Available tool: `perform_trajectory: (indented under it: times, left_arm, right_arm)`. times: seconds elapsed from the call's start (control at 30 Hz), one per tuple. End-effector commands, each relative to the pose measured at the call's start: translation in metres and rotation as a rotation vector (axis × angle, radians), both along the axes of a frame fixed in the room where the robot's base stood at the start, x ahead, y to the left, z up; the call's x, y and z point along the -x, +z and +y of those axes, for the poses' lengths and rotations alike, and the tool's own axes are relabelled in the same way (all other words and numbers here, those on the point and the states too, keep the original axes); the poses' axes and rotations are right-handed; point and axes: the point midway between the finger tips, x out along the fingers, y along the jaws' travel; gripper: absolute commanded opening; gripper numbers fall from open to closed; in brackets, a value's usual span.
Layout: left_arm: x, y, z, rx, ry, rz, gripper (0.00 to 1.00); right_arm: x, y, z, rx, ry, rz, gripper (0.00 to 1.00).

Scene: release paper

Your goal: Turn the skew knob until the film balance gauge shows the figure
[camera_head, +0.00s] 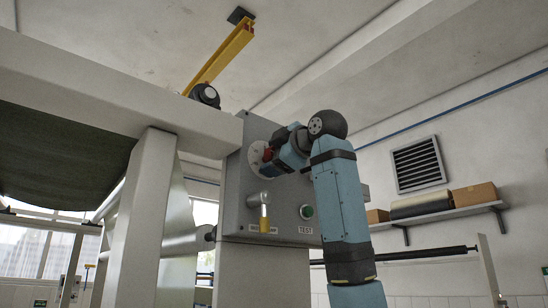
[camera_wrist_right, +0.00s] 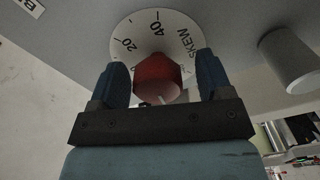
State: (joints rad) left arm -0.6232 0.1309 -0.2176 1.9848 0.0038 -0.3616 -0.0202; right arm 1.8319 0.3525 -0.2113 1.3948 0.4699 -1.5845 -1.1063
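The red skew knob (camera_wrist_right: 157,76) sits on a white dial marked SKEW (camera_wrist_right: 160,32), with 20 and 40 readable. In the wrist view my right gripper (camera_wrist_right: 162,75) has its two blue fingers either side of the knob. A gap shows at the right finger; contact at the left one cannot be told. In the head view the knob (camera_head: 268,155) shows partly behind my right gripper (camera_head: 272,157) on the grey panel (camera_head: 235,200). A small black round instrument with a pale face (camera_head: 206,95) sits above the panel; no figure is readable. My left gripper is out of view.
A lever with a yellow grip (camera_head: 264,212) and a green button (camera_head: 307,212) labelled TEST are below the dial. A grey cylinder (camera_wrist_right: 289,60) sticks out right of the knob in the wrist view. A shelf with boxes (camera_head: 440,210) is on the right wall.

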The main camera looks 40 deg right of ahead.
Motion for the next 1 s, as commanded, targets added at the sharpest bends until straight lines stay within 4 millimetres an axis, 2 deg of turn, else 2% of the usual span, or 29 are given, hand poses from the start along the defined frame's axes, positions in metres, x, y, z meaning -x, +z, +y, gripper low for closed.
perform_trajectory:
  times: [0.23, 0.37, 0.47, 0.8, 1.0]
  left_arm:
    - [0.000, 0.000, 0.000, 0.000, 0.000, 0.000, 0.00]
    - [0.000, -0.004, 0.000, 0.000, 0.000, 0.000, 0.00]
    - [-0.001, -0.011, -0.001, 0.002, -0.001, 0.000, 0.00]
    - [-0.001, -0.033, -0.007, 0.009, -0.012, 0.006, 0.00]
    - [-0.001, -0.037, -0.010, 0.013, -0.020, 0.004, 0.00]
  right_arm:
    - [0.001, 0.001, -0.001, -0.002, -0.001, -0.003, 0.72]
    - [0.010, 0.000, -0.002, -0.002, -0.002, -0.005, 0.72]
    - [0.027, 0.000, -0.003, -0.003, -0.001, -0.007, 0.72]
    - [0.105, 0.000, -0.009, -0.002, -0.002, -0.007, 0.72]
    - [0.132, 0.001, -0.010, -0.001, -0.002, -0.005, 0.72]
